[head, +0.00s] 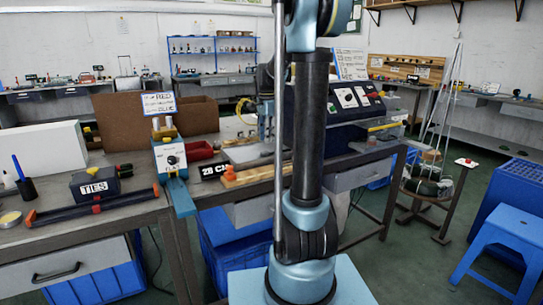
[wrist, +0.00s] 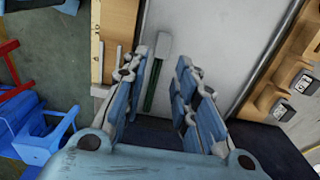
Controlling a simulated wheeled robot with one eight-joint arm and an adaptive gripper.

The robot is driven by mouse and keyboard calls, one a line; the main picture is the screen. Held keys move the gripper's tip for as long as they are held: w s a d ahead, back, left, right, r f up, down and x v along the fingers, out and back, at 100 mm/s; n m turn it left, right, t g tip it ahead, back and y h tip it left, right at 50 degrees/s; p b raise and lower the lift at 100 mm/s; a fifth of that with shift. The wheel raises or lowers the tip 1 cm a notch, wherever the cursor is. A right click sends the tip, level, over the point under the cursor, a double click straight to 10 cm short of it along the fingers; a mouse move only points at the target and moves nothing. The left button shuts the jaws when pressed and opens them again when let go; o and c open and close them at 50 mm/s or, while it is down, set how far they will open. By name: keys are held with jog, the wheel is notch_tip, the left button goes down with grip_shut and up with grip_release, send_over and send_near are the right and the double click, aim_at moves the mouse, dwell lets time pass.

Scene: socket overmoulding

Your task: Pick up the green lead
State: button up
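In the wrist view my gripper (wrist: 162,60) is open, its two blue fingers spread apart with nothing held between them. A narrow dark green strip (wrist: 152,88) with a grey block (wrist: 163,44) at its upper end shows in the gap, close to the left finger. It may be the green lead, but its form is partly hidden by the finger. I cannot tell whether the fingers touch it. In the head view my arm rises through the middle, and the gripper is out of the picture.
In the wrist view a wooden rack (wrist: 285,85) lies on the right and a blue stool (wrist: 50,135) on the left. The head view shows a bench with a TIES box (head: 95,185), a dark control console (head: 340,110), a hanging tray stand (head: 425,190) and a blue stool (head: 505,235).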

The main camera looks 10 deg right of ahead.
jog(key=shift+w+d+f, duration=0.1)
jog(key=shift+f, duration=3.1)
grip_shut()
